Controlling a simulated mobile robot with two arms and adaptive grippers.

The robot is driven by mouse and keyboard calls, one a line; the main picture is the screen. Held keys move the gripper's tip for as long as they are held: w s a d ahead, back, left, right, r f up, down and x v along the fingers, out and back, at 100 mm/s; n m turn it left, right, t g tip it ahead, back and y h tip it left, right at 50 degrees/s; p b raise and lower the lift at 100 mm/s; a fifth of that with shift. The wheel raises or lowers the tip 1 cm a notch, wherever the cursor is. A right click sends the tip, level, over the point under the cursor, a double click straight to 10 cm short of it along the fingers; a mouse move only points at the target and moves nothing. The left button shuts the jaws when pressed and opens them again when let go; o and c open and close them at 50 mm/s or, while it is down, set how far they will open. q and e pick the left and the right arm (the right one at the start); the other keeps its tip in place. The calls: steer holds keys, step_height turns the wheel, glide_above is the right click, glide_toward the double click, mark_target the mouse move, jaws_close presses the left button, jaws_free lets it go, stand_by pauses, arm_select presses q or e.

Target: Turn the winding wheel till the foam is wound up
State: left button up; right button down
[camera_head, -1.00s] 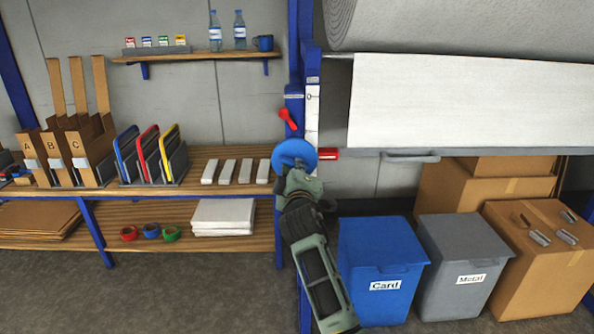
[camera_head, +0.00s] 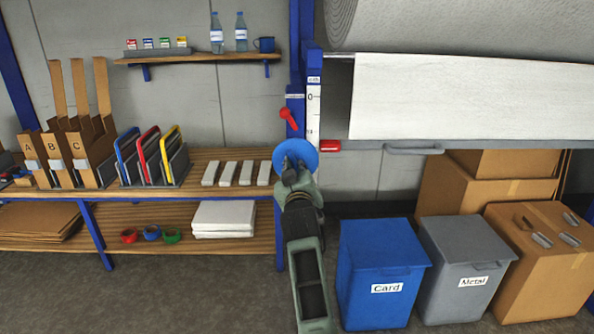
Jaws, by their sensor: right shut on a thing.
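The blue winding wheel (camera_head: 306,151) is on the blue post below a red lever. My right gripper (camera_head: 293,166) is shut on the winding wheel at its lower left; the fingertips are partly hidden. The foam hangs as a white sheet (camera_head: 460,98) from a big grey roll (camera_head: 460,22) at the upper right. The sheet's lower edge is just above a grey bar (camera_head: 480,146) with a handle. My left gripper is not in view.
A red lever (camera_head: 289,118) and a white scale (camera_head: 313,110) are on the post. A blue Card bin (camera_head: 383,255), a grey Metal bin (camera_head: 460,245) and cardboard boxes (camera_head: 548,235) stand below the bar. Shelves with folders and tape rolls are at left.

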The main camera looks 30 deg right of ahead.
steer(key=shift+f, duration=0.1)
stand_by(0.4)
steer(key=c, duration=1.8)
jaws_free()
